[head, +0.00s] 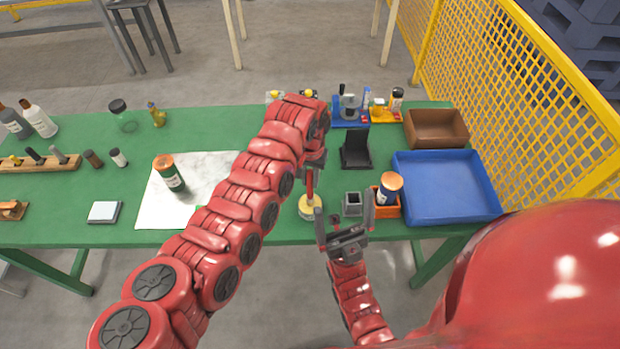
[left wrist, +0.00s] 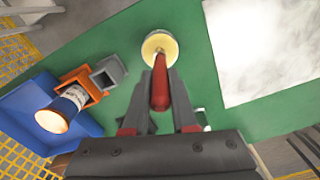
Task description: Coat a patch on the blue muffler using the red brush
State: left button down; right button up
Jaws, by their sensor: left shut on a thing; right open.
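My left gripper (head: 313,165) is shut on the red brush (head: 310,185), which points down. In the left wrist view the red handle (left wrist: 160,92) lies between the fingers. The brush's lower end meets a round pale-yellow pot (head: 310,208); I cannot tell whether it is inside or just above it. The blue muffler (head: 384,196), a dark blue cylinder with a white band and orange top, stands tilted in an orange holder (head: 387,212). It also shows in the left wrist view (left wrist: 70,100). My right gripper (head: 345,220) is open and empty, left of the muffler.
A grey square cup (head: 352,204) stands between pot and holder. A blue tray (head: 446,213) and brown bin (head: 437,128) are at right. A black stand (head: 356,148) is behind. A green cylinder with orange top (head: 170,177) stands on a white sheet (head: 160,212) at left.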

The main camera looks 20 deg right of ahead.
aim_at(310, 170)
dwell(0.6)
pick_arm(q)
jog(key=shift+r+p, duration=0.4)
jog(key=shift+r, duration=3.1)
